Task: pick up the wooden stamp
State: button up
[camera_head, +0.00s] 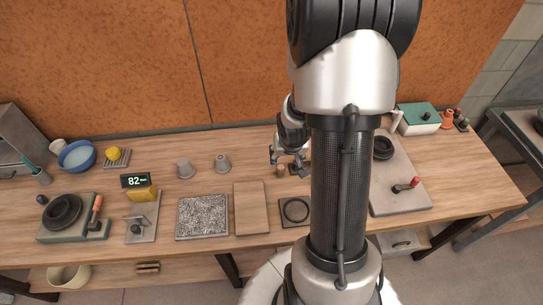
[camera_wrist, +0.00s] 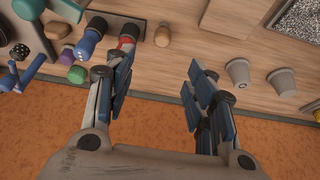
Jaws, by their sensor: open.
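The wooden stamp appears as a small brown rounded piece (camera_wrist: 163,36) standing on the table in the wrist view, beyond and between my fingertips. In the head view a small brown piece that looks like it (camera_head: 281,171) sits just below my gripper (camera_head: 288,161). My gripper is open and empty; in the wrist view its two dark-blue padded fingers (camera_wrist: 160,70) are wide apart, with bare table and orange wall between them. The stamp is apart from both fingers. My arm hides part of the table to the right of it in the head view.
In the wrist view a red-banded tool (camera_wrist: 129,32), a blue knob (camera_wrist: 86,44) and a green knob (camera_wrist: 77,75) crowd the left finger. Two grey cups (camera_wrist: 239,73) (camera_wrist: 283,81) stand to the right. A wooden board (camera_head: 251,208) and speckled slab (camera_head: 202,217) lie left of the gripper.

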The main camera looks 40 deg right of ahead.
aim_at(281, 168)
jog(key=b+x, duration=0.3)
jog(key=x, duration=0.2)
jog(key=b+x, duration=0.4)
jog(key=x, duration=0.2)
jog(key=b+x, duration=0.3)
jog(key=x, duration=0.2)
jog(key=shift+w+a+f, duration=0.2)
jog(key=shift+f, duration=0.2)
jog(key=shift+r, duration=0.1)
jog(key=shift+c, duration=0.4)
jog(key=c, duration=1.1)
